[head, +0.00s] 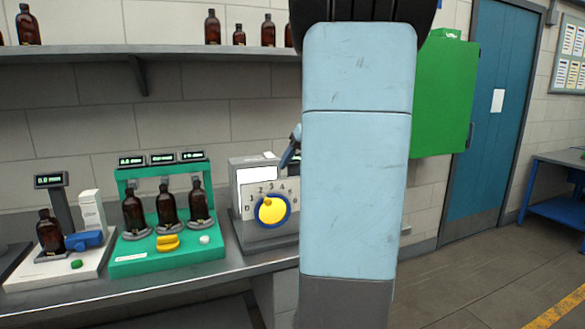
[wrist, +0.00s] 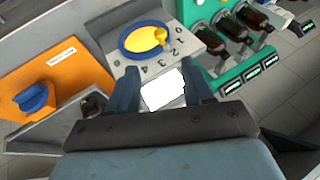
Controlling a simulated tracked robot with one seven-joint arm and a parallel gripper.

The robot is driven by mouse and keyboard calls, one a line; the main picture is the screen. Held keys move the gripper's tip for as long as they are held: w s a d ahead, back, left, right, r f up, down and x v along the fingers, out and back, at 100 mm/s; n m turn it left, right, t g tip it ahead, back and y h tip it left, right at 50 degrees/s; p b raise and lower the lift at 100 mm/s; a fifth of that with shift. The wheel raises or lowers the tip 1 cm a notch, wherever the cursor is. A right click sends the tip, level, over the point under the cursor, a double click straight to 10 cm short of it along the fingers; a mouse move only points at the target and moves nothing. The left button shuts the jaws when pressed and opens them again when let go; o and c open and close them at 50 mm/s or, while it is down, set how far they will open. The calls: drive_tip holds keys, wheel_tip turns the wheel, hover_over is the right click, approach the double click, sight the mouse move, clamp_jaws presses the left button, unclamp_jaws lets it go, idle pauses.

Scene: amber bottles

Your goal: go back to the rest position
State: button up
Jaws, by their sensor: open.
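My gripper (wrist: 163,80) is open in the wrist view, its two blue-grey fingers apart with nothing between them. Past the fingers is the grey dial box (wrist: 188,37), with a white panel, printed numbers and a yellow knob (wrist: 146,40) on a blue ring. In the head view, my light-blue arm stands upright in the middle and hides most of the gripper. One bluish part of it shows beside the arm, just above the right side of the dial box (head: 250,180). Whether it touches the box cannot be told.
A green stand (head: 160,258) with three amber bottles and a white scale base (head: 58,272) with one bottle stand on the bench left of the dial box. A shelf (head: 180,52) with bottles runs above. The wrist view shows an orange box (wrist: 60,70) with a blue knob. Open floor (head: 480,285) lies right.

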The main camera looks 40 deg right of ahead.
idle(0.3)
drive_tip(key=s+a+n+h, duration=0.1)
drive_tip(key=s+a, duration=0.3)
drive_tip(key=a, duration=0.3)
drive_tip(key=s+a+n+g, duration=0.1)
drive_tip(key=s+a, duration=0.3)
drive_tip(key=a, duration=0.4)
drive_tip(key=s+a+n+h, duration=0.1)
drive_tip(key=s+a, duration=0.2)
drive_tip(key=a, duration=0.4)
drive_tip(key=s+a+f+n+h, duration=0.1)
drive_tip(key=s+a+f, duration=0.2)
drive_tip(key=s, duration=0.5)
drive_tip(key=shift+a+t, duration=0.4)
drive_tip(key=shift+a, duration=0.35)
drive_tip(key=shift+w, duration=0.1)
